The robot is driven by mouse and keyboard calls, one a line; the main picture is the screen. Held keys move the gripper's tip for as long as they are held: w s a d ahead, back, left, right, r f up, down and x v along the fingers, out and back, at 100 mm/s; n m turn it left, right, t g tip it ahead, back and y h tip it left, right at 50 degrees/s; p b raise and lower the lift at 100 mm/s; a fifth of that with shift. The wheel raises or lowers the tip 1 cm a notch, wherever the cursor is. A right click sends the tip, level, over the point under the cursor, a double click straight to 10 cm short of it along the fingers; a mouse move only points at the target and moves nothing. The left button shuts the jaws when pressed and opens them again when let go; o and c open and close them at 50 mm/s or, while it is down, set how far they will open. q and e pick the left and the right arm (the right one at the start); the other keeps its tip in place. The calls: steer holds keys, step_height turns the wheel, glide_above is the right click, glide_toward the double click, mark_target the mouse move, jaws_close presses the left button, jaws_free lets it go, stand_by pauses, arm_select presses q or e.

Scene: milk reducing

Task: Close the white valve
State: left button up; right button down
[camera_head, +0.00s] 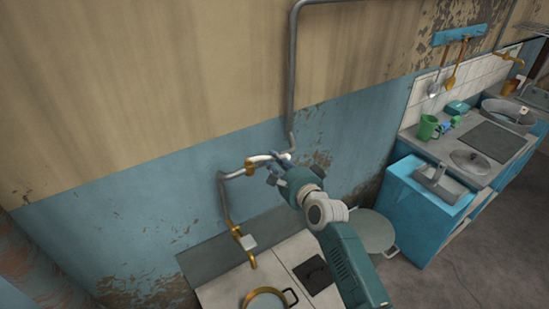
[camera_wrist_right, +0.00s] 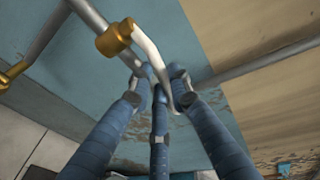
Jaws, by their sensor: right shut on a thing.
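The white valve (camera_head: 258,159) is a white lever with a brass fitting on the grey wall pipe. In the right wrist view its white lever (camera_wrist_right: 146,45) curves from the brass fitting (camera_wrist_right: 114,38) down between my fingers. My right gripper (camera_head: 277,167) is at the lever's right end, and its blue fingers also show in the right wrist view (camera_wrist_right: 162,84). It is shut on the lever, with the fingers around its end; the exact contact is partly hidden. My left gripper is in neither view.
The grey pipe (camera_head: 292,70) runs up the wall. A lower brass pipe with a white piece (camera_head: 247,242) stands above the white stove (camera_head: 215,292). A large lidded pot (camera_head: 372,228) is right of my arm. A blue counter (camera_head: 420,215) with dishes stands farther right.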

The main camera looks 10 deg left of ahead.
steer(key=c, duration=1.9)
jaws_free()
steer(key=shift+o, duration=0.2)
steer(key=v, duration=1.2)
